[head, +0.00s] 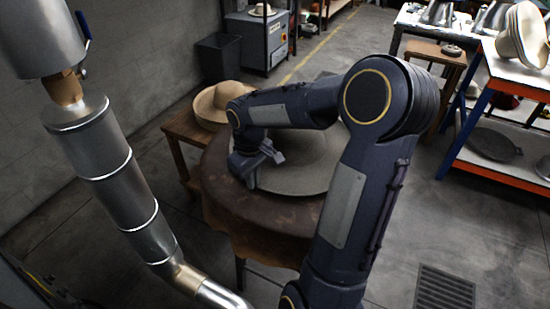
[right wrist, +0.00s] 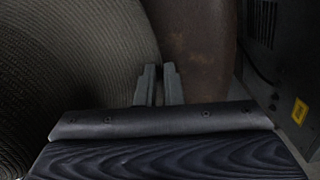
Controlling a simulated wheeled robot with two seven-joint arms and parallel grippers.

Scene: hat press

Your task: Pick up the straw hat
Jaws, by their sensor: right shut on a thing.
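A wide-brimmed straw hat (head: 310,165) lies on a round brown leather-like table (head: 235,195) in the head view; my right arm hides part of it. My right gripper (head: 268,157) is at the hat's left side, low over the table. In the right wrist view, the ribbed hat brim (right wrist: 75,60) fills the left side, and the two fingers (right wrist: 158,75) are close together at its edge, shut on the brim. The bite itself is hard to make out in the dark. My left gripper is not in view.
Pale hats (head: 215,103) sit on a wooden stool (head: 182,128) behind the table. A silver duct (head: 115,175) stands at the left. A shelf unit (head: 500,170) with hats is at the right. A bin (head: 218,58) and grey cabinet (head: 257,42) stand behind.

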